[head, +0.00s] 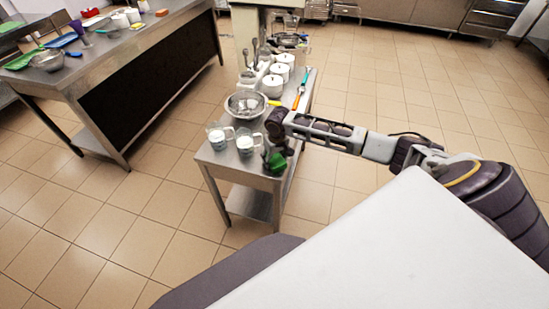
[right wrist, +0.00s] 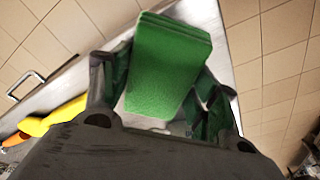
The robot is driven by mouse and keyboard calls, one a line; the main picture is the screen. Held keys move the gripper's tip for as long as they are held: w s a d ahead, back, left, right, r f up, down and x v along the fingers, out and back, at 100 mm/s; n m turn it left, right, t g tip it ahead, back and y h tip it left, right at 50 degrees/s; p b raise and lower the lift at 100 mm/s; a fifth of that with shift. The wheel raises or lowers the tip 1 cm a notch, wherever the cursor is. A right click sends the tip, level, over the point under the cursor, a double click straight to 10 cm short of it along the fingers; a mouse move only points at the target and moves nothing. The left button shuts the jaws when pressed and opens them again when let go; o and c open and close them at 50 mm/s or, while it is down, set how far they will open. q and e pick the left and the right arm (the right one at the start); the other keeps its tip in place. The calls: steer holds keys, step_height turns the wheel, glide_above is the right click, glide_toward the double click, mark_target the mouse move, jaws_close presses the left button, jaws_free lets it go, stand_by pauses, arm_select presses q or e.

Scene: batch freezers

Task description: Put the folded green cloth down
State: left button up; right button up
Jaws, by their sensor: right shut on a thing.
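The folded green cloth (head: 277,162) shows in the head view at the near right corner of the narrow steel table (head: 232,167). In the right wrist view the cloth (right wrist: 166,65) is a thick, layered green block between the two dark fingers. My right gripper (head: 274,150) is shut on it, and it also shows in the right wrist view (right wrist: 160,95). The cloth is at or just above the table top; I cannot tell whether it touches. My left gripper is not in view.
Two measuring jugs (head: 246,142) and a metal strainer bowl (head: 246,103) stand close to the cloth. White lidded pots (head: 272,85) and utensils fill the far part of the table. A larger steel counter (head: 95,60) is at the left. Tiled floor between is clear.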

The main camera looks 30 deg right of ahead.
mark_target(276, 160)
steer(key=shift+f, duration=0.1)
steer(key=o, duration=0.9)
steer(key=shift+r, duration=0.2)
steer(key=shift+s+r, duration=0.25)
steer(key=shift+r, duration=1.7)
steer(key=shift+s+r, duration=0.25)
steer(key=shift+r, duration=1.75)
steer(key=shift+s+r, duration=0.25)
steer(key=shift+r, duration=1.7)
steer(key=shift+a, duration=0.1)
